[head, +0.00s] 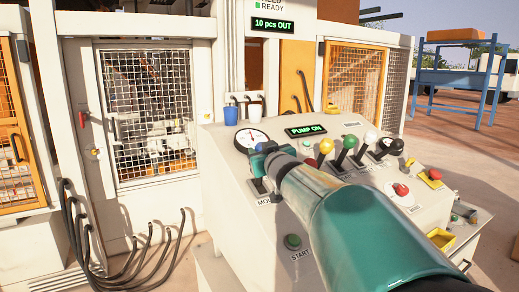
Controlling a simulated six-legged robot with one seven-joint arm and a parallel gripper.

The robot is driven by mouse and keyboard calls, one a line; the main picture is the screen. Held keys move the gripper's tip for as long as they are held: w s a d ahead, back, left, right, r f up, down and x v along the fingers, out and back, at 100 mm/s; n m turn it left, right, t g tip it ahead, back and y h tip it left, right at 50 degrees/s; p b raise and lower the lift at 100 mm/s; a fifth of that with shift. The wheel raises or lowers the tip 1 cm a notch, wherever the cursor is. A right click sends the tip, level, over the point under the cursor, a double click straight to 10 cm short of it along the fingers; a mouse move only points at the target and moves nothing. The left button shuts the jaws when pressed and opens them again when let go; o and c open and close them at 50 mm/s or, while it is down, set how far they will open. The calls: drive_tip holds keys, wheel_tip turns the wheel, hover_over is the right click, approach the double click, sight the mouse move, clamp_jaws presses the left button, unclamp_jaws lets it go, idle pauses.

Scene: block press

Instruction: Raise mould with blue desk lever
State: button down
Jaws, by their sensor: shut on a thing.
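The control desk (235,165) stands in front of me. The blue desk lever (268,147) is at its left, behind a label that starts "MOU". My gripper (262,160) is shut on the lever's knob. My teal arm reaches in from the lower right and hides much of the gripper and part of the label. The mould itself cannot be made out; machinery (155,130) shows dimly behind the mesh door (148,105).
Yellow, green, white and black levers stand to the right of my gripper. A gauge (251,138), a "PUMP ON" display (306,130), a red button (401,188) and a START button (293,241) are on the desk. Black hoses (140,250) hang at the left.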

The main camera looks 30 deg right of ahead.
drive_tip(key=s, duration=0.1)
drive_tip(key=s+f, duration=0.1)
drive_tip(key=s, duration=0.1)
drive_tip(key=shift+a, duration=0.1)
drive_tip(key=c, duration=0.9)
unclamp_jaws()
drive_tip(key=shift+w, duration=0.1)
drive_tip(key=shift+c, duration=0.2)
drive_tip(key=v, duration=1.4)
